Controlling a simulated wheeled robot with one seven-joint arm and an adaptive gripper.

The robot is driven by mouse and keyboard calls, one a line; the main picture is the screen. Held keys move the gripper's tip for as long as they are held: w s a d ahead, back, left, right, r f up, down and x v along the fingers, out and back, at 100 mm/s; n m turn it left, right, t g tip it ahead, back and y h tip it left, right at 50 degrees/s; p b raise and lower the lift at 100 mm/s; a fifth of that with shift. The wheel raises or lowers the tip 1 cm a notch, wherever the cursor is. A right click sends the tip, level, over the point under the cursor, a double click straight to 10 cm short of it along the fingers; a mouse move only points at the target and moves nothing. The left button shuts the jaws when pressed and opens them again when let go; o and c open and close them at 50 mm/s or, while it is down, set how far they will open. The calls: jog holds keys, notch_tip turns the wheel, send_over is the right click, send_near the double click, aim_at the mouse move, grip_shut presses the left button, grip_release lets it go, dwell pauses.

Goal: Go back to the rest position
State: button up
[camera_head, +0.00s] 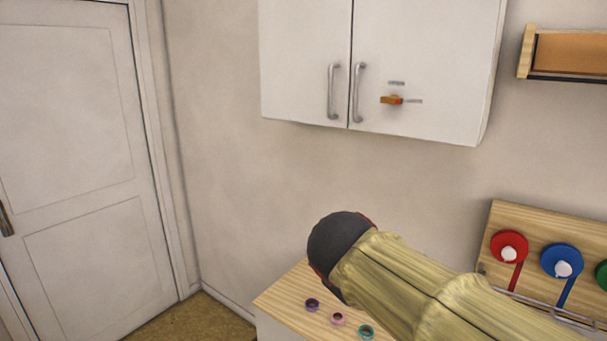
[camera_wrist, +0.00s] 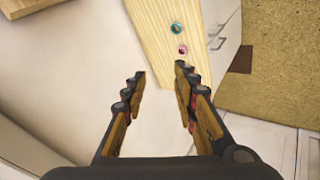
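My gripper (camera_wrist: 160,70) shows in the wrist view with its two fingers spread apart and nothing between them. It is in the air, with the wooden counter top (camera_wrist: 158,25) beyond and below the fingertips. In the head view my arm in its yellowish sleeve reaches in from the lower right and my gripper itself is not visible there. Small rings lie on the counter top: a purple one (camera_head: 312,304), a pink one (camera_head: 337,318) and a teal one (camera_head: 366,331). The wrist view shows the teal ring (camera_wrist: 177,28) and the pink ring (camera_wrist: 182,49).
A white wall cabinet (camera_head: 420,60) hangs above, with a small orange and red item (camera_head: 391,100) on its right door. A wooden board (camera_head: 520,220) with red (camera_head: 508,247) and blue (camera_head: 562,261) reels stands at right. A white door (camera_head: 65,150) is at left.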

jog(key=s+d+f+m+g+y, duration=0.1)
jog(key=s+d+f+m, duration=0.2)
jog(key=s+f, duration=0.3)
jog(key=s+d+f+m+g+y, duration=0.1)
jog(key=s+d+f+m, duration=0.3)
jog(key=s, duration=1)
jog(key=shift+d+f+m+y, duration=0.2)
jog(key=shift+f+m+y, duration=0.4)
jog(key=shift+f, duration=0.65)
jog(key=shift+s, duration=0.1)
